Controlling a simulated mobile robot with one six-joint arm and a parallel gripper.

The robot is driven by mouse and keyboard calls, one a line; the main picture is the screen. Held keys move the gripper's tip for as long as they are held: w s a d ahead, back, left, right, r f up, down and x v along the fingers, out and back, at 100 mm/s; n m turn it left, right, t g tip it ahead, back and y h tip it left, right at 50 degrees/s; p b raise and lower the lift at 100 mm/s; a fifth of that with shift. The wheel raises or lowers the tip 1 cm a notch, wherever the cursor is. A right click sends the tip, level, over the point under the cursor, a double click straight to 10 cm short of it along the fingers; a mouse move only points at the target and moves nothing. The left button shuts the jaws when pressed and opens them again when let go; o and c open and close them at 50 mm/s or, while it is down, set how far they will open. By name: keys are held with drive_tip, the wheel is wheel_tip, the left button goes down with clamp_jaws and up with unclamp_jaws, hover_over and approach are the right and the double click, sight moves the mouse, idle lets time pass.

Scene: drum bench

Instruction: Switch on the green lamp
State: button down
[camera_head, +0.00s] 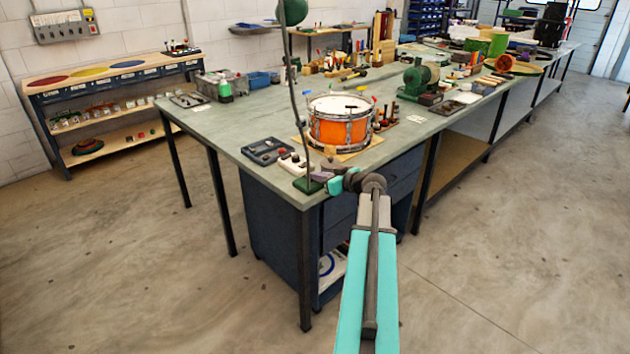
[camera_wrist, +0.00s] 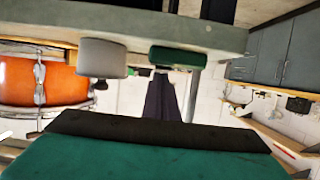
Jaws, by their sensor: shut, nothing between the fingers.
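The green lamp has a round green shade (camera_head: 291,12) at the top edge of the head view, on a thin dark pole. Its small green base (camera_head: 307,186) stands at the near corner of the bench. In the wrist view, which looks upside down, the base (camera_wrist: 180,57) shows near the bench edge. My gripper (camera_head: 325,170) is shut and empty, just beside the pole and base; contact cannot be told. Its dark fingers (camera_wrist: 163,98) show in the wrist view. Whether the lamp is lit cannot be told.
An orange drum (camera_head: 341,122) stands on a wooden board behind my gripper. A green grinder-like machine (camera_head: 421,79) is farther right. The left part of the bench top (camera_head: 235,120) is mostly clear.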

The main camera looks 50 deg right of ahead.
drive_tip(key=shift+w+a+r, duration=0.1)
drive_tip(key=shift+a, duration=0.05)
drive_tip(key=shift+r, duration=0.7)
drive_tip(key=shift+a+r, duration=0.1)
drive_tip(key=shift+r, duration=0.75)
wheel_tip(320, 180, up, 2)
drive_tip(key=shift+b, duration=0.3)
drive_tip(key=f+b+v, duration=0.1)
drive_tip(key=b+v, duration=0.1)
drive_tip(key=v, duration=0.8)
drive_tip(key=shift+s+f, duration=0.3)
drive_tip(key=shift+s, duration=0.2)
